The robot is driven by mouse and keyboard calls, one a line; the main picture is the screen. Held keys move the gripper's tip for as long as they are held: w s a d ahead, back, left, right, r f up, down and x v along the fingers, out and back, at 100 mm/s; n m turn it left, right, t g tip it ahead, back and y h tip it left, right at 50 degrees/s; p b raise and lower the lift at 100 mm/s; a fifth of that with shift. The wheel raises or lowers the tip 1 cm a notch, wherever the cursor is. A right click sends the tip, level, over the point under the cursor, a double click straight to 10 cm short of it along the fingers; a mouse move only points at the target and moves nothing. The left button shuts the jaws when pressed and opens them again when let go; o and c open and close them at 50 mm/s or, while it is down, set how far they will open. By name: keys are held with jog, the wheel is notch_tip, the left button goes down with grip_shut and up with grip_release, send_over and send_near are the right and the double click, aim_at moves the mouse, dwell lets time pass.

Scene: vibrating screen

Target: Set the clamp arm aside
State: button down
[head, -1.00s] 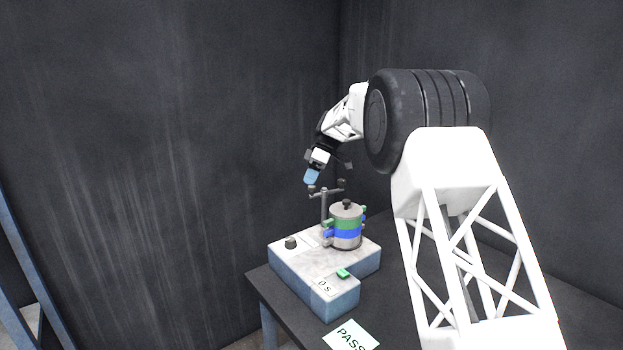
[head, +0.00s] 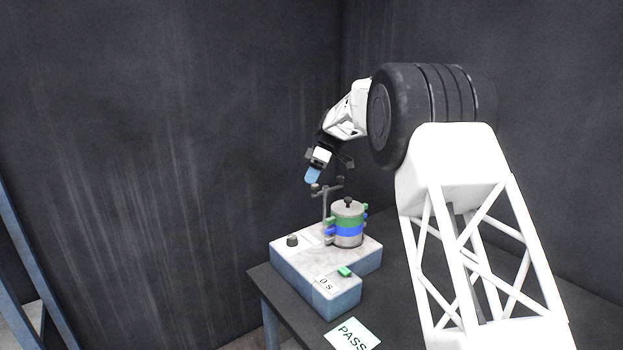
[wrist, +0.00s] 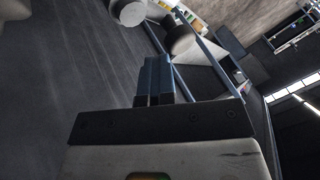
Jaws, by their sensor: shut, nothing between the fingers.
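The clamp arm (head: 325,192) is a dark grey crossbar with knobs on top of a post that rises behind the sieve stack. It stands up from the shaker base (head: 310,268), swung to the back and left of the stack's lid rather than over it. The sieve stack (head: 347,224) has green and blue bands and a dark knob on its lid. My gripper (head: 312,177) is just above and left of the crossbar's left end, apart or nearly so. Its blue-tipped fingers also show closed together in the wrist view (wrist: 158,80), with nothing between them.
The base carries a dark dial (head: 292,241), a green button (head: 344,271) and a "0 s" display (head: 326,284). A PASS card (head: 353,335) lies on the dark table (head: 285,310) in front. Dark walls stand close behind and left.

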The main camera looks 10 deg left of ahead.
jog(key=shift+a, duration=0.1)
jog(key=w+a+r, duration=0.2)
jog(key=w+r, duration=0.6)
jog(key=r, duration=0.1)
jog(key=shift+w, duration=0.4)
jog(key=shift+d, duration=0.1)
dwell(0.5)
